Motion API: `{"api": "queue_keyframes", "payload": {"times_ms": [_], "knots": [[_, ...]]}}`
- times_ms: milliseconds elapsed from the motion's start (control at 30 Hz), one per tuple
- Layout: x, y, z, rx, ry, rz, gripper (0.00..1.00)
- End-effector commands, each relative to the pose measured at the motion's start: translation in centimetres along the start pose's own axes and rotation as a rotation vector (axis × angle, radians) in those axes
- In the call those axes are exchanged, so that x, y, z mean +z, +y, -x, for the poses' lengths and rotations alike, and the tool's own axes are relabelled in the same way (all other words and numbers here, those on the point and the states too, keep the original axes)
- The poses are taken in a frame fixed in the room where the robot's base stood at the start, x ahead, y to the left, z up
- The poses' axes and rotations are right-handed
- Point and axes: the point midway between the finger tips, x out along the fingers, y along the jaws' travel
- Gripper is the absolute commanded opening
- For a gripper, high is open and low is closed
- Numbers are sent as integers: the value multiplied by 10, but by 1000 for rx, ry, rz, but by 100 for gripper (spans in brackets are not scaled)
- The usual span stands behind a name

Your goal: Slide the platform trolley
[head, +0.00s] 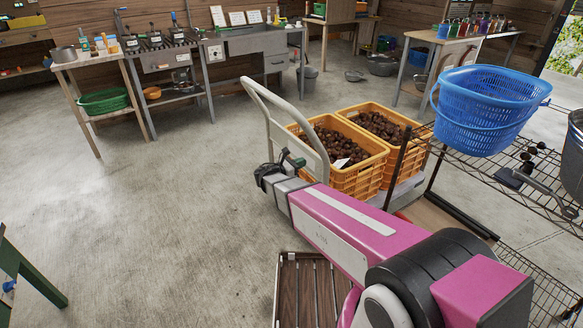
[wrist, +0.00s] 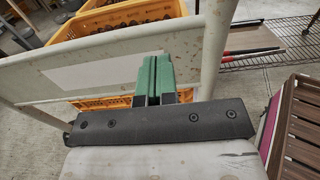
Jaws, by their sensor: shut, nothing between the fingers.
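The platform trolley (head: 273,128) stands in the middle of the head view, with a pale tubular push handle at its left end. Two orange crates (head: 358,180) full of chestnuts sit on its deck. My gripper (head: 291,158) is at the handle, with its green fingers shut and nothing between them. In the wrist view the fingers (wrist: 153,77) point at the pale handle frame (wrist: 213,48) and overlap its lower part. I cannot tell whether they touch it. Most of the trolley's deck and its wheels are hidden by my arm and the crates.
A wire rack (head: 475,165) with a blue basket (head: 487,105) stands close on the right. A brown slatted piece (head: 308,285) is below my arm. A workbench (head: 165,75) and sink are at the back. The concrete floor on the left is clear.

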Motion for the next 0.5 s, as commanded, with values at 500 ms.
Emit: {"api": "queue_keyframes", "payload": {"times_ms": [500], "knots": [[0, 0, -49, -1, 0, -1, 0]]}}
